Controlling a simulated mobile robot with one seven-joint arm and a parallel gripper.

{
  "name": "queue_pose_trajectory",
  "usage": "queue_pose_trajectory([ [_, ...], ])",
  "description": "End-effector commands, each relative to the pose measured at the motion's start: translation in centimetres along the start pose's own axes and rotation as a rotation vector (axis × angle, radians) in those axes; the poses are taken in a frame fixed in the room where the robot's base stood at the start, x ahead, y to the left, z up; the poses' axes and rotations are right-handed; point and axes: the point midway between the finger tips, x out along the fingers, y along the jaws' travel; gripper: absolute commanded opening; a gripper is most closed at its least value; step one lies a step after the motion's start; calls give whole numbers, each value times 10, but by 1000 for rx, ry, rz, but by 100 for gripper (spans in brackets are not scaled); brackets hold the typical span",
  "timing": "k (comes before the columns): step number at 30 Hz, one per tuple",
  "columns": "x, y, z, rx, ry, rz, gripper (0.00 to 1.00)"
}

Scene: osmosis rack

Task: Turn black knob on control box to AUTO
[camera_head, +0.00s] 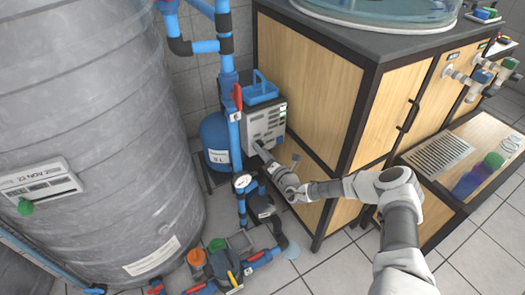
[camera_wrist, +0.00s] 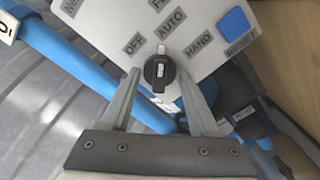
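The grey control box (camera_head: 265,125) stands against the wooden cabinet in the head view. Its pale panel (camera_wrist: 232,62) fills the upper part of the wrist view, with the labels OFF, AUTO and HAND. The round black knob (camera_wrist: 160,72) sits below these labels. A white mark on it points about straight up in the picture, between OFF and AUTO and closer to AUTO. My gripper (camera_wrist: 159,80) is open, with one finger on each side of the knob and visible gaps between. In the head view my gripper (camera_head: 262,150) is at the box's lower front; the knob is hidden there.
A blue pipe (camera_wrist: 70,62) with a red-handled valve (camera_head: 237,97) runs upright left of the box. A blue tank (camera_head: 215,140) and a pressure gauge (camera_head: 242,181) are close by. The wooden cabinet (camera_head: 305,90) stands to the right. Tiled floor (camera_head: 345,265) is free in front.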

Motion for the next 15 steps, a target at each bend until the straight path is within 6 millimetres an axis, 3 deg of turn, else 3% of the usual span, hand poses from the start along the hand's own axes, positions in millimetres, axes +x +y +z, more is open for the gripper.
queue_pose_trajectory([
  [1,0,0,0,0,0,0,73],
  [3,0,0,0,0,-1,0,85],
  [15,-7,1,2,-1,-2,0,85],
])
